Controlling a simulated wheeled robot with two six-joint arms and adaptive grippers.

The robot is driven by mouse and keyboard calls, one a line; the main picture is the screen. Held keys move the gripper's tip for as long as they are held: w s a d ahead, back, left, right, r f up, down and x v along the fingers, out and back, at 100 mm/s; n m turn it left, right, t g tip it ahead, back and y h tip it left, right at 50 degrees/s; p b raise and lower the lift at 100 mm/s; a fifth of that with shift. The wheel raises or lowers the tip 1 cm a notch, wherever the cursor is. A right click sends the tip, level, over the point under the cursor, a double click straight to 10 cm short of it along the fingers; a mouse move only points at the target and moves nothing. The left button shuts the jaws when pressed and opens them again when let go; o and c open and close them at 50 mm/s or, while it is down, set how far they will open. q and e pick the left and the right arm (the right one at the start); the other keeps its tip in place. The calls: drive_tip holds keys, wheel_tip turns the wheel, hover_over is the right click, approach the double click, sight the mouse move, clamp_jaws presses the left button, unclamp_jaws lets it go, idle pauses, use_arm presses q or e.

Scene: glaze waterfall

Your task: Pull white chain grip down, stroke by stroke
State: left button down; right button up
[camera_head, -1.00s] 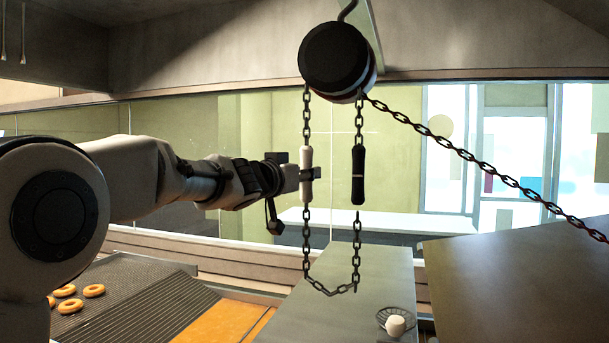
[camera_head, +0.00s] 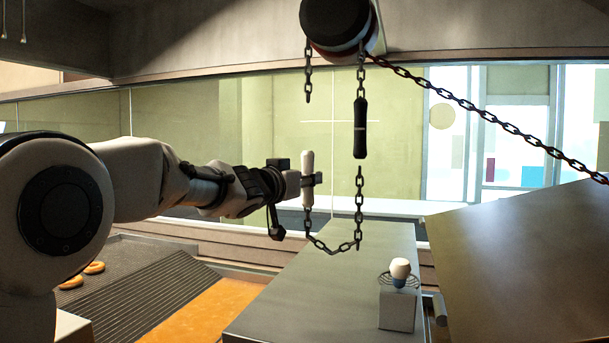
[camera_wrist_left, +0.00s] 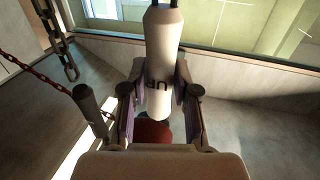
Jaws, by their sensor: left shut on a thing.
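The white chain grip (camera_head: 308,172) hangs upright at the left side of the loop in the head view. My left gripper (camera_head: 312,180) is shut on it, and it fills the jaws in the left wrist view (camera_wrist_left: 160,50). The upper chain piece (camera_head: 308,85) ends above the white grip, with a visible gap between them. The black grip (camera_head: 360,128) hangs to the right and higher. The lower chain (camera_head: 335,248) sags between the two sides. The dark round pulley (camera_head: 336,25) is at the top. My right gripper is not in view.
A slanting chain (camera_head: 480,112) runs from the pulley to the right edge. A grey table (camera_head: 290,300) lies below, with a pale round item (camera_head: 400,268) in a wire holder. A dark slanted panel (camera_head: 530,250) stands right. Doughnuts (camera_head: 94,267) lie on a ribbed surface at lower left.

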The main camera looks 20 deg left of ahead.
use_arm(q)
wheel_tip(320, 180, down, 7)
drive_tip(key=b, duration=0.4)
drive_tip(key=shift+f, duration=0.2)
drive_tip(key=shift+r, duration=0.1)
wheel_tip(320, 180, up, 13)
drive_tip(key=p, duration=1.3)
drive_tip(key=shift+r, duration=2.4)
